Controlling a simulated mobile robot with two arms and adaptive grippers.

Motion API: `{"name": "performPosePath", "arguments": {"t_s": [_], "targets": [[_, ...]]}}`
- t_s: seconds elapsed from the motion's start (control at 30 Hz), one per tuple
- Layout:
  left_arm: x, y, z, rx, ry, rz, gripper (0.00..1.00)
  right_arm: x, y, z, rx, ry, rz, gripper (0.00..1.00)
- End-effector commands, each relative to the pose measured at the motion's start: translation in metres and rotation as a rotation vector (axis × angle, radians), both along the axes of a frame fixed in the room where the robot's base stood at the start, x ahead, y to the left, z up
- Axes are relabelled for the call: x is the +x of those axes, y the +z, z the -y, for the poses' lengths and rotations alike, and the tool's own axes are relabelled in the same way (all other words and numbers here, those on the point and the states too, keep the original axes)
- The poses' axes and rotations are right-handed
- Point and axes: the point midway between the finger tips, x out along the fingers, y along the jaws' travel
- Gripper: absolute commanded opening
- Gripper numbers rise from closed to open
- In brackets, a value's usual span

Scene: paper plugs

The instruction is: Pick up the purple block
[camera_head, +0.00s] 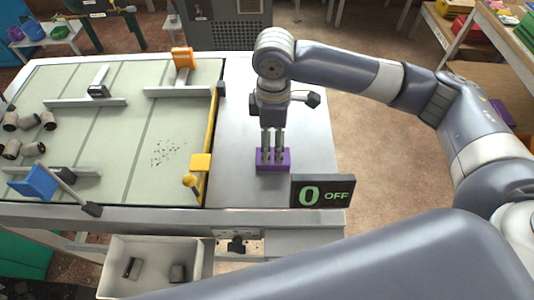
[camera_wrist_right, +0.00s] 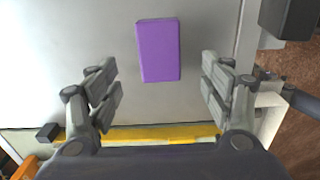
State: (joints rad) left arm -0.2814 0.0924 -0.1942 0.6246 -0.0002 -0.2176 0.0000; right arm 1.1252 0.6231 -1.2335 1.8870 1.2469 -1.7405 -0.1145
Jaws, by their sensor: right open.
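The purple block (camera_head: 272,167) lies on the bare grey part of the table, right of the yellow rail in the head view. My right gripper (camera_head: 272,152) points down over it, and its fingers overlap the block's back and top in that view. In the right wrist view, the purple block (camera_wrist_right: 158,50) is a plain rectangle. The open fingers of my right gripper (camera_wrist_right: 159,68) stand on either side of it with clear gaps, and it extends past the fingertips. I cannot tell the exact height of the fingertips. My left gripper is not in view.
A sign reading "0 OFF" (camera_head: 322,192) stands just right and in front of the block. The yellow rail (camera_head: 212,140) edges the green board (camera_head: 130,130) with grey cylinders (camera_head: 12,121), an orange piece (camera_head: 183,58) and a blue paddle (camera_head: 40,183). A white bin (camera_head: 150,250) is below.

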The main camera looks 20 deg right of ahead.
Motion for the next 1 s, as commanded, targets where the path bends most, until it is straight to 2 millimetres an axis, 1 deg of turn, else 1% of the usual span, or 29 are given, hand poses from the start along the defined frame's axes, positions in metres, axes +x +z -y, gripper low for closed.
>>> {"name": "performPosePath", "arguments": {"t_s": [0.03,0.1,0.2,0.27,0.37,0.5,0.53,0.6,0.63,0.77,0.93,0.97,1.0], "targets": [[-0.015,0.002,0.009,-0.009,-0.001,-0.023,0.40,-0.001,-0.007,0.000,-0.001,0.000,-0.004,0.73],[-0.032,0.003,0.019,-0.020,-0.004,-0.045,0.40,0.000,-0.016,0.000,0.000,0.000,-0.002,0.73],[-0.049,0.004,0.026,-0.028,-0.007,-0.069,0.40,0.000,-0.026,0.000,0.000,0.001,-0.001,0.73],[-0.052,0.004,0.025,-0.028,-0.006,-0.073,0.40,0.000,-0.029,0.000,0.000,0.001,-0.001,0.73],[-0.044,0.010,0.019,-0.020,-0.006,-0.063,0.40,0.000,-0.037,0.002,0.000,0.000,-0.002,0.73],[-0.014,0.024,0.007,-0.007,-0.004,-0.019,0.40,0.000,-0.058,0.007,-0.001,0.000,-0.003,0.73],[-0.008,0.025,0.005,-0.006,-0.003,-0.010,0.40,0.000,-0.063,0.006,0.001,0.000,-0.002,0.73],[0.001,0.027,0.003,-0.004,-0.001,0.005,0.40,0.000,-0.073,0.005,0.002,0.001,-0.003,0.73],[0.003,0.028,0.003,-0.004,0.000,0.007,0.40,0.001,-0.075,0.005,0.001,0.000,-0.002,0.73],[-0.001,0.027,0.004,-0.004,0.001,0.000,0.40,0.001,-0.081,0.005,0.002,0.001,0.002,0.73],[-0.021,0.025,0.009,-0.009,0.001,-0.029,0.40,0.001,-0.082,0.005,0.002,0.001,0.002,0.73],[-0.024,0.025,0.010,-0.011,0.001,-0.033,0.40,0.001,-0.082,0.005,0.002,0.001,0.002,0.67],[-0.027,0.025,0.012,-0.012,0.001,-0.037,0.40,0.001,-0.082,0.005,0.002,0.001,0.002,0.57]]}}
